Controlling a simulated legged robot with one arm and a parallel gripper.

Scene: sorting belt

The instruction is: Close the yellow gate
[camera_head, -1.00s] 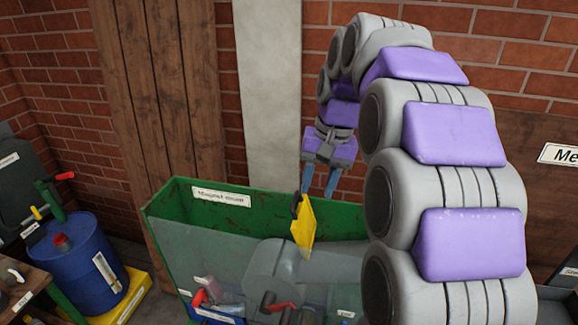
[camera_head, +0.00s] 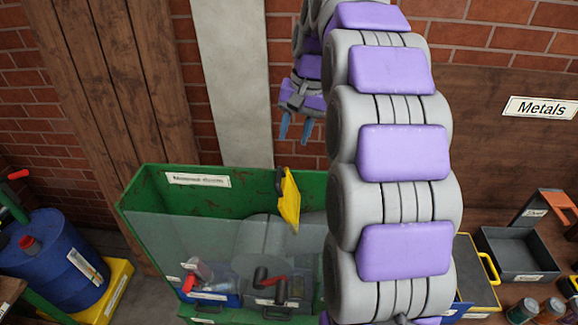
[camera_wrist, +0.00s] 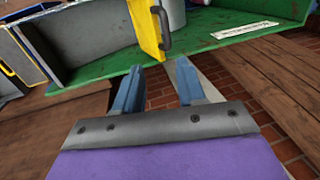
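The yellow gate (camera_head: 290,200) is a thin upright panel with a dark handle (camera_head: 280,182) on its left side. It stands at the back wall of the green bin (camera_head: 150,181), turned nearly edge-on to the head camera. In the wrist view the gate (camera_wrist: 146,28) and its dark handle (camera_wrist: 162,27) lie just beyond the fingertips. My gripper (camera_head: 295,138) is above and behind the gate, fingers pointing down. In the wrist view my gripper (camera_wrist: 156,78) has its two blue fingers apart with nothing between them. It does not touch the gate.
The green bin has a clear front panel. A blue tray (camera_head: 215,299) and a dark tray with a red-and-black handle sit low at its front. A blue barrel (camera_head: 55,262) stands left. A "Metals" sign (camera_head: 541,108) hangs right, above a grey bin (camera_head: 515,256).

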